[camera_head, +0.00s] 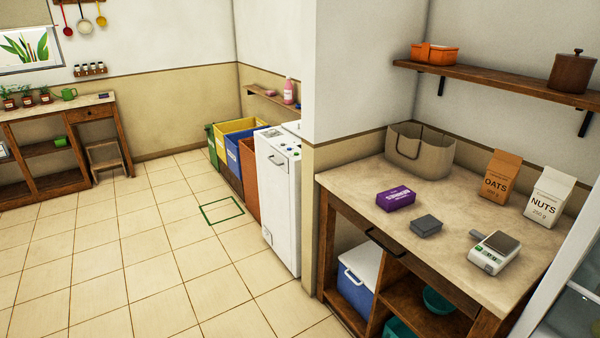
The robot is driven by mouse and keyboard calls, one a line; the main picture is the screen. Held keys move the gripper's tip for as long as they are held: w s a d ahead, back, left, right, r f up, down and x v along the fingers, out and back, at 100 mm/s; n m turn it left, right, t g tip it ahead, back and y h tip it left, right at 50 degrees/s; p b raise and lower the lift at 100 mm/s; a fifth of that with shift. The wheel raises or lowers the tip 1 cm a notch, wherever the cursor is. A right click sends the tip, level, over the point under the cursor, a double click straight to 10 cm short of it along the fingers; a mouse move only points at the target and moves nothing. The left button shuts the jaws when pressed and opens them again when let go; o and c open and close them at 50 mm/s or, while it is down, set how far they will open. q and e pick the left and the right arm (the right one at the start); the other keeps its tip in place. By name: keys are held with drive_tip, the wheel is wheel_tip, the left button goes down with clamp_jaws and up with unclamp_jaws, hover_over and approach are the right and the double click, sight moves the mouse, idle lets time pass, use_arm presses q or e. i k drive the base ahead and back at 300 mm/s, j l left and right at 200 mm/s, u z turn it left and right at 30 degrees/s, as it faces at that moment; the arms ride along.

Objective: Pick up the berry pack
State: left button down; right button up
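A purple pack with pale lettering, which looks like the berry pack (396,198), lies flat on the light stone counter (350,184) at the right. It is near the counter's front edge, to the left of a small dark grey box (426,226) and apart from it. The lettering is too small to read surely. Neither of my grippers shows in the head view.
On the counter are a beige basket (432,158), an OATS bag (497,178), a NUTS bag (548,199) and a scale (495,252). A wall shelf (500,82) overhangs the back. A white appliance (276,200) stands left of the wall corner. The tiled floor is mostly clear.

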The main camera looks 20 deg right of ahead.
sight(391, 200)
drive_tip(key=i+j+u, duration=0.1)
drive_tip(key=i+j, duration=0.15)
drive_tip(key=i, duration=0.8)
drive_tip(key=i+j+u, duration=0.15)
drive_tip(key=i, duration=0.9)
drive_tip(key=i+l+z, duration=0.1)
drive_tip(key=i+z, duration=0.2)
drive_tip(key=z, duration=0.15)
drive_tip(key=i+z, duration=0.3)
drive_tip(key=z, duration=0.15)
drive_tip(key=i+j+z, duration=0.15)
drive_tip(key=z, duration=0.3)
drive_tip(key=i+j+z, duration=0.25)
drive_tip(key=z, duration=0.2)
drive_tip(key=i, duration=0.15)
